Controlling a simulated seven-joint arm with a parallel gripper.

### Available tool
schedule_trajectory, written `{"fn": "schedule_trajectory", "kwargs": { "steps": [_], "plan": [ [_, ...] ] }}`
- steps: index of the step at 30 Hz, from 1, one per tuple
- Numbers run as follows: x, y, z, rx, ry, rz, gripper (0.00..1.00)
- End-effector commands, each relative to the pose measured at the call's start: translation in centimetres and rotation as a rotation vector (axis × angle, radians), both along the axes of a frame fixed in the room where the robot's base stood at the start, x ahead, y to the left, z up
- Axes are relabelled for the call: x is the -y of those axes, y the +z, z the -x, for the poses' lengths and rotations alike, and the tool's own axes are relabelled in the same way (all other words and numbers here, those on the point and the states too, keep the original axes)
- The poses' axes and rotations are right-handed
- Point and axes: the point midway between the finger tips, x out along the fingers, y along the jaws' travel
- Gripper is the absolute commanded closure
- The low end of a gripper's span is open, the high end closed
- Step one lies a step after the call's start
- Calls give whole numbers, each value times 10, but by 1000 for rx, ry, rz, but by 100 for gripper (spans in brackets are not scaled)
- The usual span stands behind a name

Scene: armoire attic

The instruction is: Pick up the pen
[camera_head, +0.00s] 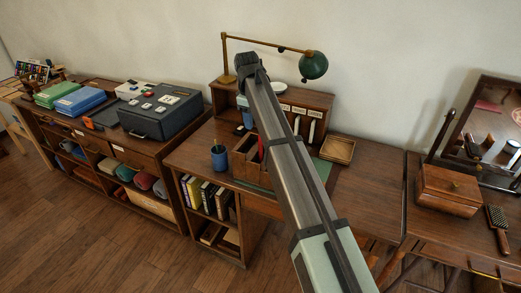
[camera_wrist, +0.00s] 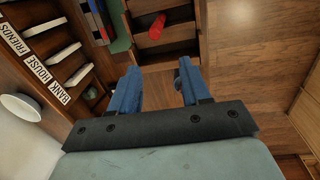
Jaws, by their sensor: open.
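A slim red item (camera_head: 260,147), which may be the pen, stands in a wooden desk box (camera_head: 247,172) in the head view, partly behind my arm. In the wrist view a red item (camera_wrist: 156,28) shows inside a wooden box (camera_wrist: 181,32) at the top; I cannot tell for sure that it is a pen. My gripper (camera_wrist: 158,67) is open, its two blue fingers apart with nothing between them. The red item lies beyond the fingertips, apart from them. In the head view my arm hides much of the desk middle and most of the gripper.
A blue cup (camera_head: 218,158) stands left of the box. A shelf with labelled slots (camera_head: 300,104) and a green lamp (camera_head: 313,65) stand behind. A dark case (camera_head: 160,113) is further left.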

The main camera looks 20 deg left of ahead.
Motion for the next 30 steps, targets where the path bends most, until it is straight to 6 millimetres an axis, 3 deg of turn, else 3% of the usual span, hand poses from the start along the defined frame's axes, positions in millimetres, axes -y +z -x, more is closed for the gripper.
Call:
{"fn": "schedule_trajectory", "kwargs": {
  "steps": [5,10,17,24,30],
  "plan": [
    [22,19,-14,-91,49,-10,53],
    [27,17,-15,-111,63,-13,53],
    [28,-11,-14,-111,62,-12,53],
    [27,-52,-14,-110,61,-12,53],
    [27,-65,-14,-108,61,-13,53]
  ]
}}
